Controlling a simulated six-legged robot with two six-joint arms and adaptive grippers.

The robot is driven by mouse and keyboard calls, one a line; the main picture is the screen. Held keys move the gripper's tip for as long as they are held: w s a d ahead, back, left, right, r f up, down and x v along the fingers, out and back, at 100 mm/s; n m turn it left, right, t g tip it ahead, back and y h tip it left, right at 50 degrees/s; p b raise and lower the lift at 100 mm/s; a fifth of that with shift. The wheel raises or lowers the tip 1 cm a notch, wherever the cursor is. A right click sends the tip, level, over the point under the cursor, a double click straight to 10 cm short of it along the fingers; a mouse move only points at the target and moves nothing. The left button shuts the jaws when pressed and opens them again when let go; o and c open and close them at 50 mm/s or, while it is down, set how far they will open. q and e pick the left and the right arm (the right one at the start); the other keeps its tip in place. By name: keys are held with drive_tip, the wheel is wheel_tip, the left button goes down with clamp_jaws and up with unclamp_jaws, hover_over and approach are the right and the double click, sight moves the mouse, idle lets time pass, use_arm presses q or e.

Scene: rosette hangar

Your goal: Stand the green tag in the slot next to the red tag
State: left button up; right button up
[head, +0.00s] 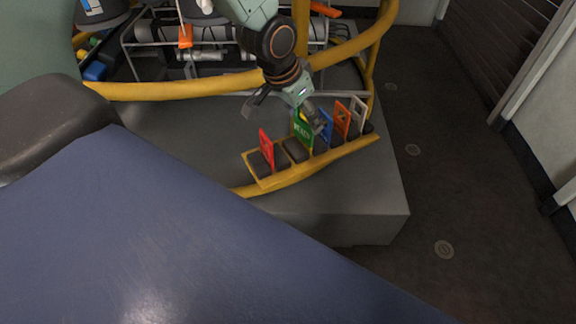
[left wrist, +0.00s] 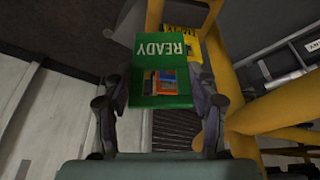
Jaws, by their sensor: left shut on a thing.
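The green tag (head: 303,131), lettered READY, is upright over the yellow rack (head: 282,181) in the head view. My left gripper (head: 284,110) is shut on it. In the left wrist view the green tag (left wrist: 160,98) sits between the two fingers, with a window cut in it. The red tag (head: 266,150) stands in the rack to the left of the green tag. A dark slot block (head: 294,151) shows bare between them. I cannot tell whether the green tag's lower edge touches the rack. My right gripper is not in view.
To the right, the rack holds a blue tag (head: 326,125), an orange tag (head: 341,118) and a pale tag (head: 358,112). A yellow tag (left wrist: 195,52) shows behind the green one in the left wrist view. A yellow rail (head: 180,90) curves behind; grey deck (head: 200,140) lies left.

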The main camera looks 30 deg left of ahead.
use_arm(q)
drive_tip(key=a+r+m+b, duration=0.1)
drive_tip(key=a+m+b, duration=0.15)
drive_tip(key=a, duration=0.25)
drive_tip(key=shift+h, duration=0.4)
wheel_tip(320, 180, down, 10)
drive_tip(key=b, duration=0.5)
drive_tip(key=shift+w, duration=0.15)
drive_tip(key=shift+w+d, duration=0.1)
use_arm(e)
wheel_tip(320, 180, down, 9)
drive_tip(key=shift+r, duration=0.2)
use_arm(q)
drive_tip(key=shift+f, duration=0.15)
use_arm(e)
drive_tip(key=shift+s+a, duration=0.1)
use_arm(q)
drive_tip(key=o, duration=0.9)
drive_tip(key=shift+o, duration=0.2)
